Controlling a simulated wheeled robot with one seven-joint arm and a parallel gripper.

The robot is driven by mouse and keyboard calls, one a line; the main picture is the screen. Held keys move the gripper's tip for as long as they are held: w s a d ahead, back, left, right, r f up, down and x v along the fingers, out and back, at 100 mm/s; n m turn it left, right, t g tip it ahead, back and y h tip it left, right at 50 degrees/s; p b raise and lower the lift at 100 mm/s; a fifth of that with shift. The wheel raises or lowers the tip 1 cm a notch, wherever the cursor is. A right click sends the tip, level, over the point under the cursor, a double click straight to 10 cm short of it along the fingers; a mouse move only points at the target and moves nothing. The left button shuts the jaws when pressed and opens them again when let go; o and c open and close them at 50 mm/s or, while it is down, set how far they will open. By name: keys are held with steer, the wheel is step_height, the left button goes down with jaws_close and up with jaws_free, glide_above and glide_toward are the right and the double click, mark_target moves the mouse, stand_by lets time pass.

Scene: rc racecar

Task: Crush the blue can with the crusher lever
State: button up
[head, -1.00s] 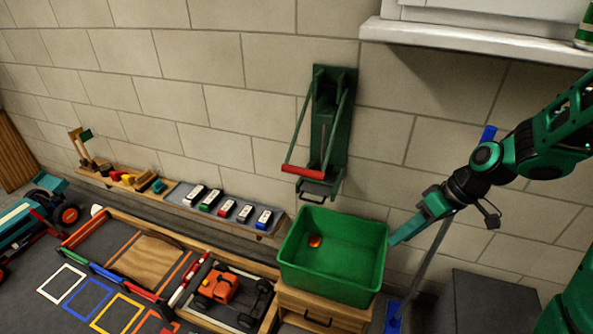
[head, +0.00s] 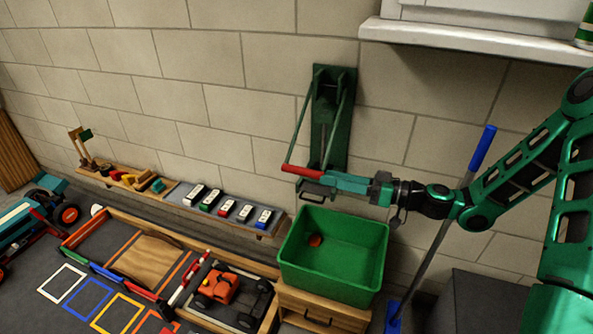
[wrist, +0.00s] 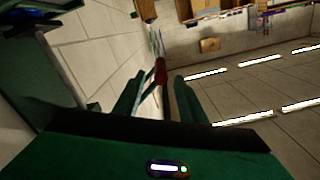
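The green crusher (head: 331,110) is fixed to the block wall. Its lever is down, with the red grip (head: 301,170) at the lower end. My gripper (head: 325,180) is at the grip's right end, in front of the crusher's lower part. In the wrist view my gripper (wrist: 158,92) has its two fingers apart, with the red grip (wrist: 160,72) showing between them near the tips. I cannot tell if they touch. No blue can is plainly visible; the crusher's lower part is partly hidden by my gripper.
A green bin (head: 332,256) with a red-orange item (head: 314,240) stands on a wooden drawer unit (head: 322,306) below the crusher. A blue-handled pole (head: 483,147) leans behind my arm. A shelf (head: 480,45) juts out at upper right, holding a green can (head: 585,35).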

mark_target(287, 168)
steer(key=x, duration=1)
steer(key=shift+w+a, duration=0.15)
steer(key=shift+a, duration=0.25)
jaws_close()
